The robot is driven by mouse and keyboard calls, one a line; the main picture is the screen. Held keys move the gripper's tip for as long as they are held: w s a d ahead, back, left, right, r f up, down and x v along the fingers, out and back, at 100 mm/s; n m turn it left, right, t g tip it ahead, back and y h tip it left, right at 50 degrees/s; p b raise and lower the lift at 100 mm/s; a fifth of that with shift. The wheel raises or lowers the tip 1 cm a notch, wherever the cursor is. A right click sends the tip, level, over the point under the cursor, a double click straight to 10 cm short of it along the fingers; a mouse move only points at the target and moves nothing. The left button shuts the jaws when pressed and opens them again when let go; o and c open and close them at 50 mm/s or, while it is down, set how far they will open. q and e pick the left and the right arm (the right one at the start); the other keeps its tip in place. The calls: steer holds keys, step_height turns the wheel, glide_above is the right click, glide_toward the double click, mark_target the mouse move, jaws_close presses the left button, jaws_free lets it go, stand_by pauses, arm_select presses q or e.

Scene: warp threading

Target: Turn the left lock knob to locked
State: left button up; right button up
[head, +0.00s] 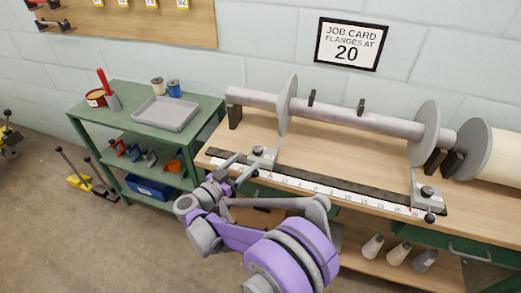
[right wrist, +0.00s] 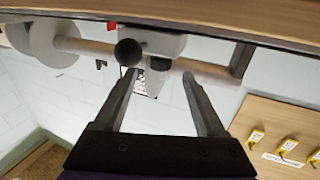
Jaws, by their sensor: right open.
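The left carriage (head: 263,157) is a grey block on the scale rail, under the left flange. A small dark knob (head: 255,172) shows on its front, close to my right gripper (head: 237,166). In the right wrist view, turned upside down, the dark round knob (right wrist: 128,52) lies at the left fingertip, beside the grey carriage block (right wrist: 165,43). My right gripper (right wrist: 158,75) is open, with nothing clearly between its fingers; contact with the knob cannot be told. Which way the knob is turned is unclear. My left gripper is not in view.
The scale rail (head: 330,186) runs along the bench front to the right carriage (head: 425,197). The grey beam (head: 350,121) with flanges lies behind. A green cart (head: 130,92) with a grey tray (head: 165,113) stands left. A job card (head: 347,44) reads flanges at 20.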

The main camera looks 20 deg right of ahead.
mark_target(255, 154)
steer(key=x, duration=0.7)
jaws_close()
